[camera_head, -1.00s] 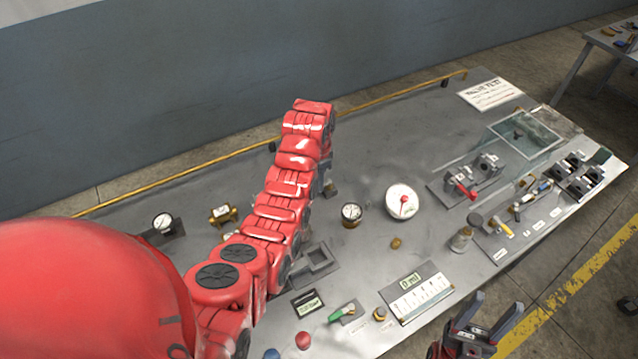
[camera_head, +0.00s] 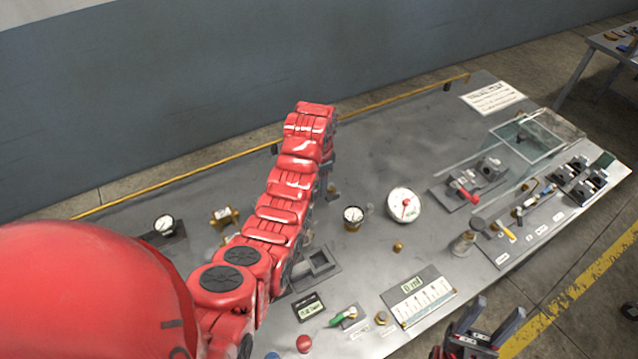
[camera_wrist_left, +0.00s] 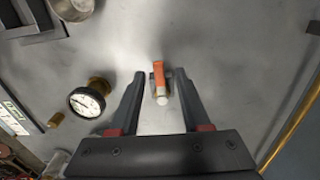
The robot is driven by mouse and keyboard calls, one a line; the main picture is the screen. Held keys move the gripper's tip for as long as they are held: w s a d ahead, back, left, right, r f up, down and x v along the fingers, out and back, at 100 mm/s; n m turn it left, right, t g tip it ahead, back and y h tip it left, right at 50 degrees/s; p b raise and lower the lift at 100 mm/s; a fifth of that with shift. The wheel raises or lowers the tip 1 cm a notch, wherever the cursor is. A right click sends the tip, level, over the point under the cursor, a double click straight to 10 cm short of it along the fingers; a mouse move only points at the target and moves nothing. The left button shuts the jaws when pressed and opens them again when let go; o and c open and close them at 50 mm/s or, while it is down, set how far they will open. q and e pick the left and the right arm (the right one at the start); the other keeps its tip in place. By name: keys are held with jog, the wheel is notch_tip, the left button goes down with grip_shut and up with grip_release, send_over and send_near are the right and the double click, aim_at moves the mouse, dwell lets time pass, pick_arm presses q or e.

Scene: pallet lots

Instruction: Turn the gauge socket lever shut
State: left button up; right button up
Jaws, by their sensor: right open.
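A small orange lever (camera_wrist_left: 159,74) on a fitting with a pale round end stands in the left wrist view. My left gripper (camera_wrist_left: 159,88) is open, with one finger on each side of the lever; gaps show on both sides. In the head view my red left arm hides most of that gripper, and only a small brass fitting (camera_head: 332,190) shows beside it. A round white-faced gauge (camera_wrist_left: 87,102) with a brass body stands left of the fingers; a similar gauge (camera_head: 353,215) shows in the head view. My right gripper (camera_head: 497,312) is open and empty at the bench's front edge.
The grey bench (camera_head: 400,140) also bears a larger white dial (camera_head: 404,205), a red-handled valve (camera_head: 464,191), a green-handled valve (camera_head: 345,316), a scale panel (camera_head: 418,297) and a glass box (camera_head: 528,140). A yellow rail (camera_head: 400,96) runs along the back. The back middle is clear.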

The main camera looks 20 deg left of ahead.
pick_arm(q)
notch_tip(320, 180, up, 17)
jog(key=p, duration=1.3)
jog(key=shift+p, duration=0.4)
jog(key=shift+r, duration=0.2)
